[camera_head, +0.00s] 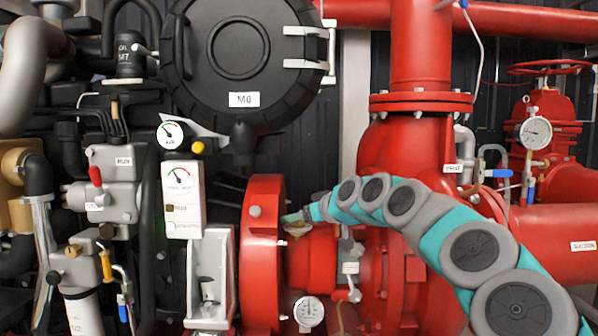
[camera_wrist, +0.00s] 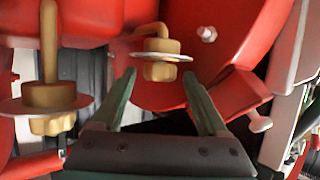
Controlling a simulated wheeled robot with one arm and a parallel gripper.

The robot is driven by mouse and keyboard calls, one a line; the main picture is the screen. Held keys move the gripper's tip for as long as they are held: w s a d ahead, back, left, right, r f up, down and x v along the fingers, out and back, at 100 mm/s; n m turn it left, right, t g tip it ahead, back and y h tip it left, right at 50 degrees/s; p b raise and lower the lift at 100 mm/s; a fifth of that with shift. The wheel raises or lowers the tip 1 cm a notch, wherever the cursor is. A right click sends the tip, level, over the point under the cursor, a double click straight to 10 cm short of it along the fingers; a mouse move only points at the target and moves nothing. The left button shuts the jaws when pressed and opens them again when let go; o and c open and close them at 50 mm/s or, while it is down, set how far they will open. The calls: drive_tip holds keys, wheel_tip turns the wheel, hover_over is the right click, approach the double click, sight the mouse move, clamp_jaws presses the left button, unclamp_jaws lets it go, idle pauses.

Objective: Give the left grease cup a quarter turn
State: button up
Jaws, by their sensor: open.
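Two brass grease cups show in the wrist view. One grease cup (camera_wrist: 160,70) has a knurled body, a pale disc and a bent brass stem. It lies between the tips of my gripper (camera_wrist: 158,76), whose two green fingers are open with a gap on both sides of it. The other grease cup (camera_wrist: 52,122), with a wider-looking disc, is at the left of that view, outside the fingers. In the head view my gripper (camera_head: 292,217) is small beside the red pump housing. Something brass shows just under it, too small to make out. I cannot tell which cup is the left one.
A large red flange (camera_head: 262,250) stands close left of my gripper. The red pump casing (camera_head: 385,260) and a small gauge (camera_head: 308,311) are close by. A white bracket (camera_head: 210,275) stands farther left. In the wrist view, a bolt head (camera_wrist: 207,34) sits on red metal.

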drive_tip(key=shift+r+n+g+y+p, duration=0.3)
drive_tip(key=shift+n+y+p, duration=0.1)
drive_tip(key=shift+p, duration=0.15)
drive_tip(key=shift+w+d+f+n+g+y+p, duration=0.1)
drive_tip(key=shift+f+n+g+y+p, duration=0.1)
drive_tip(key=shift+n+g+y+p, duration=0.3)
drive_tip(key=shift+n+p, duration=0.3)
drive_tip(key=shift+p, duration=0.2)
